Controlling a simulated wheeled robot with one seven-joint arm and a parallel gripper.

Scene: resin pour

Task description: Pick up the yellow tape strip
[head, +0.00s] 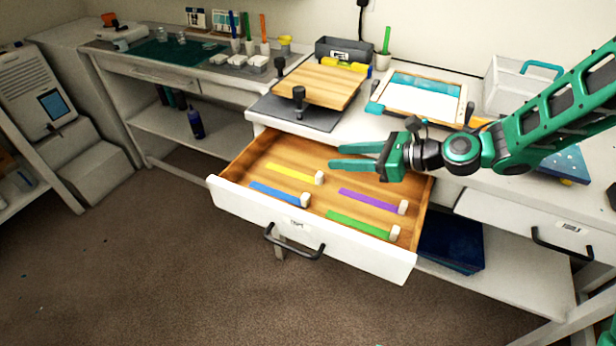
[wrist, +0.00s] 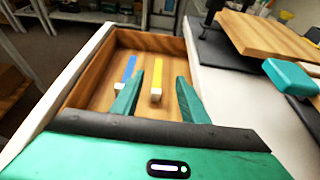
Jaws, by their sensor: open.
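The yellow tape strip (head: 291,174) lies in the open drawer (head: 310,248), at the back left of the drawer floor, with a white block at its right end. In the wrist view the yellow strip (wrist: 156,74) shows between my fingertips, its white block nearest. My gripper (head: 342,157) is open and empty, above the back of the drawer and to the right of the strip. My gripper's green fingers also show in the wrist view (wrist: 157,90). They look apart from the strip.
A blue strip (head: 278,193), a purple strip (head: 368,199) and a green strip (head: 358,223) lie in the same drawer, each with a white block. Drawer walls surround them. A wooden board (head: 318,84) on a dark clamp base stands on the bench behind the drawer.

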